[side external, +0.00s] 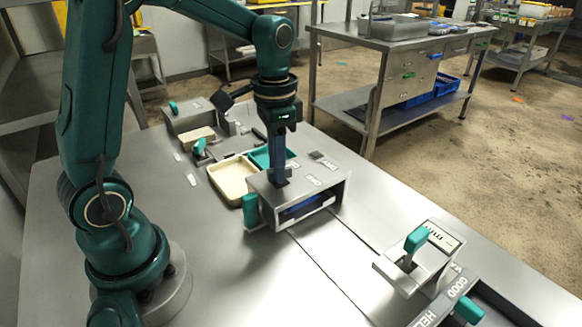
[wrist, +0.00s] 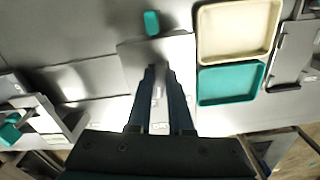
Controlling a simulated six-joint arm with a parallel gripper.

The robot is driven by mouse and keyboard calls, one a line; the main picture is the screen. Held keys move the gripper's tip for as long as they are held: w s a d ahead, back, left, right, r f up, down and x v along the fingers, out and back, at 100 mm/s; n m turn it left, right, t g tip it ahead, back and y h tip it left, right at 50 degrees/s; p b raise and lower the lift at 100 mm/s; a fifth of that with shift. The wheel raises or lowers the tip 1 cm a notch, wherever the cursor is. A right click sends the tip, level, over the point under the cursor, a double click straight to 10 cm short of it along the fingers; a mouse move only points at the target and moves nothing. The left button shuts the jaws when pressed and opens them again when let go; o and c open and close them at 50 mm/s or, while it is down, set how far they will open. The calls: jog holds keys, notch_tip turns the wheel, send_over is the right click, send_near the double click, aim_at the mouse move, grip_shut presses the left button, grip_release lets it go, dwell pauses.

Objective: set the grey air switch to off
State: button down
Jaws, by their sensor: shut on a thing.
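My gripper (side external: 279,178) points straight down onto the top of a metal box (side external: 262,197) in the middle of the table. In the wrist view its two dark fingers (wrist: 160,78) come together over the box's pale top (wrist: 180,50). The gripper is shut on a small grey part, which I take to be the grey air switch (wrist: 158,90). The fingers hide most of it, so its position cannot be read. Small labels (side external: 311,180) lie on the box top beside the gripper.
A teal handle (side external: 251,211) sticks out on the box's left side. A cream tray (side external: 232,179) and a teal tray (side external: 262,157) lie behind it. A teal-handled lever unit (side external: 416,240) stands at the front right. Bare table lies between the box and that unit.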

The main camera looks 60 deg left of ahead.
jog(key=shift+m, duration=1.3)
jog(key=shift+r, duration=0.1)
jog(key=c, duration=0.8)
grip_release()
jog(key=shift+r, duration=2.55)
